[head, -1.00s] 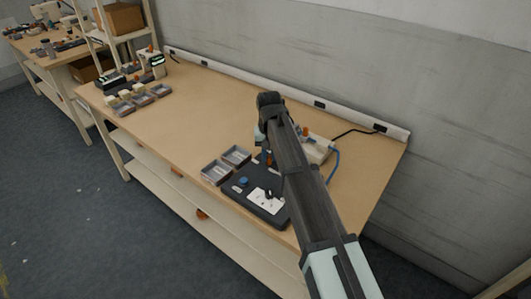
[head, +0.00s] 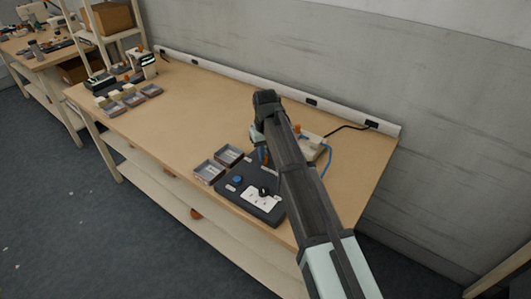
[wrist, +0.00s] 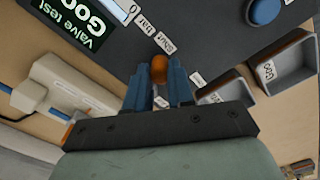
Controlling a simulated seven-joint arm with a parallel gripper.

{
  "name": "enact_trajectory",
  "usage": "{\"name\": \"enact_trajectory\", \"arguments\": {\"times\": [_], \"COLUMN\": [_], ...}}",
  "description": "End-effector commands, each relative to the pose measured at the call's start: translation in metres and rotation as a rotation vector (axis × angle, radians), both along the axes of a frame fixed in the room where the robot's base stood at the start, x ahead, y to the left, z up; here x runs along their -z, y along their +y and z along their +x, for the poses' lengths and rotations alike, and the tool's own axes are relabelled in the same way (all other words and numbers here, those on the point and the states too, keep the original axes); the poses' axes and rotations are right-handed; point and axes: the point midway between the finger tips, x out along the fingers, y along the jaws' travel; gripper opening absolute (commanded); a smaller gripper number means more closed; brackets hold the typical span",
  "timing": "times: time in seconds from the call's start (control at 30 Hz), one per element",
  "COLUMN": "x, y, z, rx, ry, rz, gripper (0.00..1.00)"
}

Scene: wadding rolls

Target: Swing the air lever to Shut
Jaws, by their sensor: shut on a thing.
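The air lever shows in the wrist view as an orange knob (wrist: 160,68) on the dark test board (wrist: 205,35). My gripper (wrist: 159,84) is shut on the knob, with its blue fingers on either side of it. Small white labels lie beside the knob; one appears to read Shut (wrist: 164,42), another Test (wrist: 144,23). The lever's shaft is hidden beneath the knob. A display (wrist: 80,20) reads "Valve test" and "Good", partly cut off. In the head view my arm covers most of the gripper and part of the board (head: 228,205).
Two grey trays (head: 209,171) stand left of the board. A blue button (head: 238,180) and a white plate (head: 262,199) are on the board. A pale device (head: 313,146) with a blue hose sits behind my arm. The bench between the trays and the far bins is clear.

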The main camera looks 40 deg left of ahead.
Motion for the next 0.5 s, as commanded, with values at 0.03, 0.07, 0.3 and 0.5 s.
{"name": "enact_trajectory", "arguments": {"times": [0.03, 0.07, 0.3, 0.5], "x": [-0.0001, -0.0001, -0.0001, 0.0000], "y": [-0.0009, -0.0010, -0.0006, -0.0004], "z": [0.0007, 0.0008, 0.0004, 0.0003], "rx": [0.001, 0.001, 0.002, 0.002], "ry": [-0.002, -0.002, -0.001, -0.001], "rz": [-0.002, -0.002, -0.002, -0.001], "gripper": [0.00, 0.24, 0.47, 0.48]}}
